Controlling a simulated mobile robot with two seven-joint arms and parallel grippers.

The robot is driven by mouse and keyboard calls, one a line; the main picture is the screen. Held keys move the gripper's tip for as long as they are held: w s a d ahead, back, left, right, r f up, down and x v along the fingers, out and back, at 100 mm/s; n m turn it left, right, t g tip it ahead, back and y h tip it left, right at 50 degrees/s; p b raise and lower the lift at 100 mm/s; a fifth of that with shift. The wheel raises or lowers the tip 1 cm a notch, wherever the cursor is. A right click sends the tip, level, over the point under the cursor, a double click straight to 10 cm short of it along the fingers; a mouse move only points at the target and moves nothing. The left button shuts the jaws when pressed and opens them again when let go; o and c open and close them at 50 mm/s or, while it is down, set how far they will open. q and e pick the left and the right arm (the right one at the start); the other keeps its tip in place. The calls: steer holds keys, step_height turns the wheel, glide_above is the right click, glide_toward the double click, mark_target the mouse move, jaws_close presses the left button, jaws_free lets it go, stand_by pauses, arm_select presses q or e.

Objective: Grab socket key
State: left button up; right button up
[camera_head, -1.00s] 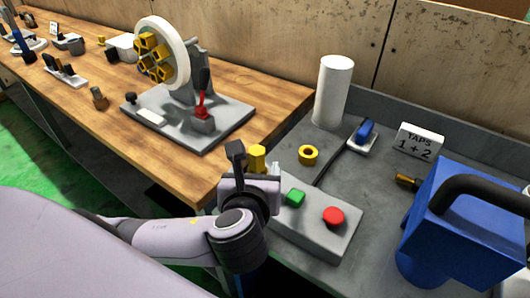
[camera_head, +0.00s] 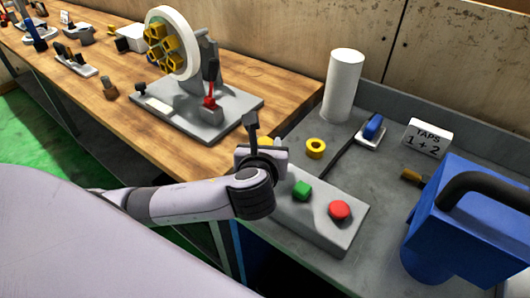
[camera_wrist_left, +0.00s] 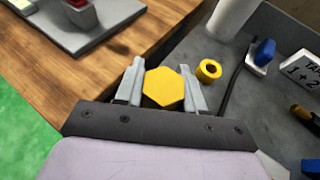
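A yellow hexagonal piece (camera_wrist_left: 163,88), which looks like the head of the socket key, is between the two fingers of my left gripper (camera_wrist_left: 164,85) in the left wrist view. The fingers are on either side and very close to it; I cannot tell whether they press on it. In the head view my left gripper (camera_head: 262,155) is at the corner between the wooden table and the grey bench, and mostly hides the yellow piece (camera_head: 266,141). What is below the head is hidden. My right gripper is not in view.
A grey control box with a green button (camera_head: 302,190) and red button (camera_head: 340,210) is just right of the gripper. A yellow ring (camera_head: 316,148), white cylinder (camera_head: 343,85) and blue machine (camera_head: 465,225) stand on the bench. A wheel stand (camera_head: 185,105) is on the wooden table.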

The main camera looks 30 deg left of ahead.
arm_select(q)
steer(key=shift+c, duration=0.9)
